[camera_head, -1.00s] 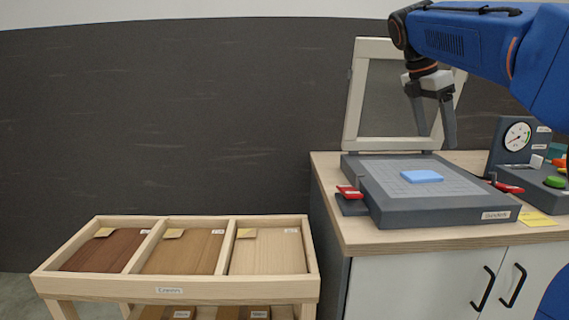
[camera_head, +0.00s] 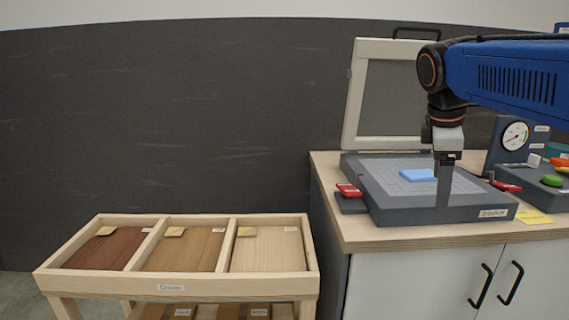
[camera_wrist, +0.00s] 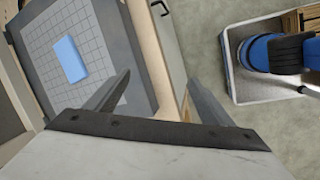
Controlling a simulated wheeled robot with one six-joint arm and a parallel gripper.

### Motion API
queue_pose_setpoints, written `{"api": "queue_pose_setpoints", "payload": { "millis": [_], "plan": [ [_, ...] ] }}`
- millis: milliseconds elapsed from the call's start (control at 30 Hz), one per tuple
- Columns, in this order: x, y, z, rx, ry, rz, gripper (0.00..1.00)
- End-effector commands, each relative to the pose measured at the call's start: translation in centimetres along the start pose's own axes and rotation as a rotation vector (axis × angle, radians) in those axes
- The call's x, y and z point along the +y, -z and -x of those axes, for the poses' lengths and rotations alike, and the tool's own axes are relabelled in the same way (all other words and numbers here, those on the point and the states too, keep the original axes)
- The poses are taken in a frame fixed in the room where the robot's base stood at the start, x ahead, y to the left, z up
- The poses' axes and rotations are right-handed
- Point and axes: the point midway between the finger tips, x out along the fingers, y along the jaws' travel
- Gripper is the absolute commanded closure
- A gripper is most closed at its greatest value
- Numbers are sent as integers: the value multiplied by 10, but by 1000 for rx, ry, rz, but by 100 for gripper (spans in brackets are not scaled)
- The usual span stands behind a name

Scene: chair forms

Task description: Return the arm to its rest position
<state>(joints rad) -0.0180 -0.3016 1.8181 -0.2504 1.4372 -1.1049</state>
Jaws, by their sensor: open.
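My blue arm reaches in from the right in the head view. My gripper (camera_head: 443,180) hangs down in front of the grey gridded press bed and covers part of its front right. Its fingers overlap edge-on there. In the wrist view my gripper (camera_wrist: 160,95) shows two fingers spread wide with nothing between them. A light blue block (camera_head: 416,175) lies flat on the grid, just left of the fingers in the head view. It also shows in the wrist view (camera_wrist: 70,60), apart from the fingers.
The press bed (camera_head: 400,215) sits on a wooden-topped cabinet (camera_head: 345,235), its framed lid (camera_head: 352,110) raised behind. Red clamps (camera_head: 348,190) flank it. A gauge (camera_head: 515,135) and green button (camera_head: 552,180) stand right. A wooden rack (camera_head: 100,285) with board samples stands left.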

Motion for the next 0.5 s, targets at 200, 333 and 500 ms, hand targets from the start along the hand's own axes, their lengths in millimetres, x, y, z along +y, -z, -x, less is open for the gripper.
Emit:
{"api": "queue_pose_setpoints", "payload": {
  "millis": [200, 333, 500],
  "plan": [
    [-73, -3, -40, 96, -12, -312, 25],
    [-116, -4, -68, 155, -3, -508, 25],
    [-171, -3, -107, 230, 21, -770, 25]
  ]
}}
